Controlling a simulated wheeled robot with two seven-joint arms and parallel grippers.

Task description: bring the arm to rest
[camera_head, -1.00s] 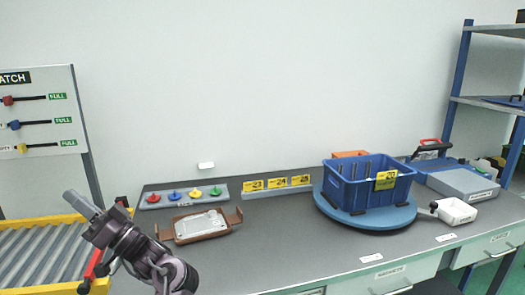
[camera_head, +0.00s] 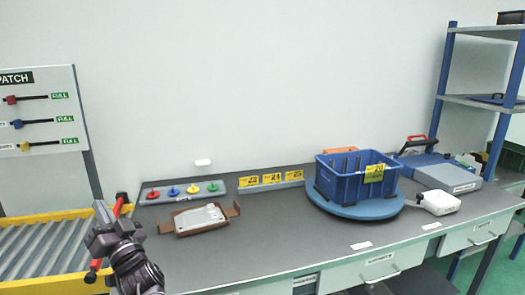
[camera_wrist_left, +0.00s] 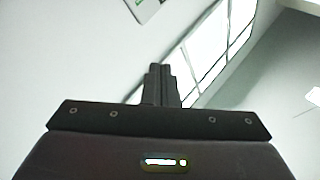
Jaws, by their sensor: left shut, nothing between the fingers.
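My left gripper (camera_head: 100,212) is at the lower left of the head view, raised in front of the roller conveyor's right end, left of the bench. Its fingers point up. In the left wrist view the two dark fingers (camera_wrist_left: 160,85) are together with nothing between them, against the wall and a bright window. My right gripper does not show in either view.
The grey bench (camera_head: 270,235) holds a brown tray with a metal casting (camera_head: 200,219), coloured knobs (camera_head: 193,189), a blue crate (camera_head: 340,184) on a round blue turntable (camera_head: 352,210) and a white box (camera_head: 440,204). A yellow-framed conveyor (camera_head: 40,286) is at left. The bench's front middle is clear.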

